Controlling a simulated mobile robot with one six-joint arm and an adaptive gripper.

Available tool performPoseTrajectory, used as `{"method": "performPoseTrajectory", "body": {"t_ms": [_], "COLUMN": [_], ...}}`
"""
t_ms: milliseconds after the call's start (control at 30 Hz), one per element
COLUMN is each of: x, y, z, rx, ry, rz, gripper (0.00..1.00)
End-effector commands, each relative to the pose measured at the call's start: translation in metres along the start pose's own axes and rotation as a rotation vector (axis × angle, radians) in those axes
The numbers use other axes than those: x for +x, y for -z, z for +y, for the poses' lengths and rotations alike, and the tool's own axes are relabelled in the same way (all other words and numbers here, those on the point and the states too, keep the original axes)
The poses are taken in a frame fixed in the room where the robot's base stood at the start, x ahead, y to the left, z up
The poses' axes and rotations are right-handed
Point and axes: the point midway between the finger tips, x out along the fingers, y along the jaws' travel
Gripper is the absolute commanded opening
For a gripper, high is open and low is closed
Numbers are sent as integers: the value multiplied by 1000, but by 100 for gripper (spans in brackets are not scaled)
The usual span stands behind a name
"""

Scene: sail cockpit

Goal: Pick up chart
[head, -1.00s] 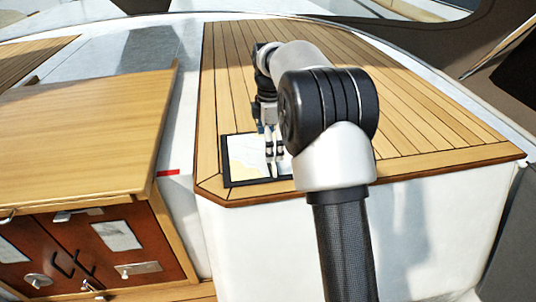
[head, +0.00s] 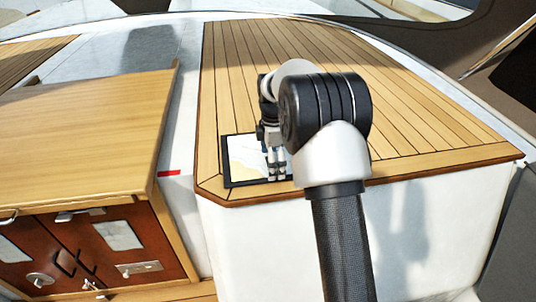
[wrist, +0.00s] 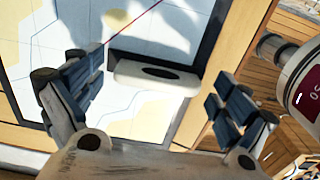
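The chart (head: 243,154) is a flat, pale blue, white and tan sheet in a dark frame, lying on the slatted wooden bench top near its front left corner. In the wrist view the chart (wrist: 120,110) fills much of the left side, and a white tab with a dark oval slot (wrist: 155,75) lies at its dark edge. My gripper (head: 277,178) points down over the chart's right part and hides some of it. In the wrist view my gripper (wrist: 150,78) is open, its fingers on either side of the white tab, with nothing held. I cannot tell whether the fingertips touch the chart.
A wooden table or cabinet (head: 90,130) with reddish doors stands to the left. The bench top (head: 330,70) behind the chart is bare.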

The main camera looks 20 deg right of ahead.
Motion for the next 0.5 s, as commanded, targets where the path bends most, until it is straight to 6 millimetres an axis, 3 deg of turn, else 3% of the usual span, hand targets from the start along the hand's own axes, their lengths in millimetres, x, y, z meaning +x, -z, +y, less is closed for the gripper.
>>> {"method": "performPoseTrajectory", "body": {"t_ms": [500], "x": [0], "y": [0], "z": [0], "rx": [0], "ry": [0], "rz": [0], "gripper": [56]}}
